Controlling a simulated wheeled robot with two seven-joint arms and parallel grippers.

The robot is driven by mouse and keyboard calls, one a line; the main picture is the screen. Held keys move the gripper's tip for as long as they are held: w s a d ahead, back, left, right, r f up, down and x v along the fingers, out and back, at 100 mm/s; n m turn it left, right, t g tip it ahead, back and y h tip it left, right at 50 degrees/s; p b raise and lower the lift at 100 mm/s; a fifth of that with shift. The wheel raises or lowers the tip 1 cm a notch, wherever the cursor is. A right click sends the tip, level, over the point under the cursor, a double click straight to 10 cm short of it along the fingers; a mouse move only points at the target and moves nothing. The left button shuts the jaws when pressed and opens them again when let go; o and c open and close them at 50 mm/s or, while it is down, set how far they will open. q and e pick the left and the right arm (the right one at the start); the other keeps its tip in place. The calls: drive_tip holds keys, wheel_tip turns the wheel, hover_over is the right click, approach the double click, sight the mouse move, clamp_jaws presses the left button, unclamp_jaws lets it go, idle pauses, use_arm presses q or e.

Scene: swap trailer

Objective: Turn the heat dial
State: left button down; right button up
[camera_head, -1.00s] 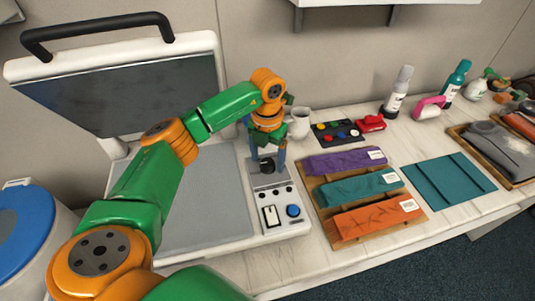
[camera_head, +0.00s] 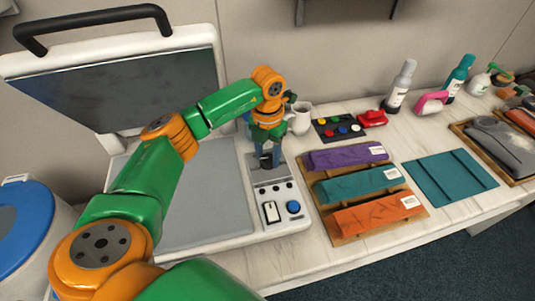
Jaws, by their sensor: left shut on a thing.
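The heat press (camera_head: 195,215) stands on the counter with its lid raised and a grey flat bed. Its control panel (camera_head: 283,196) is at the bed's right side, with a white switch, a blue button and small dark knobs. The dark heat dial (camera_head: 266,161) is at the panel's far end, mostly hidden by my left gripper. My left gripper (camera_head: 267,164) points down over it, its fingers closed around the dial. My right gripper is not in view.
A wooden tray (camera_head: 347,239) with purple, teal and orange folded cloths lies right of the press. A white mug (camera_head: 300,118) stands close behind my left gripper. A teal mat (camera_head: 450,180), bottles and a pink-handled item are farther right.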

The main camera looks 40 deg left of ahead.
sight(268, 158)
use_arm(q)
drive_tip(key=m+b, duration=0.1)
drive_tip(key=m, duration=0.9)
drive_tip(key=shift+m+b, duration=0.3)
drive_tip(key=shift+b, duration=0.05)
drive_tip(key=shift+m, duration=0.3)
drive_tip(key=shift+c, duration=1.6)
unclamp_jaws()
drive_tip(key=shift+w, duration=0.1)
wheel_tip(268, 158, up, 7)
drive_tip(key=shift+f+b, duration=0.15)
drive_tip(key=shift+b, duration=0.5)
drive_tip(key=shift+r, duration=0.2)
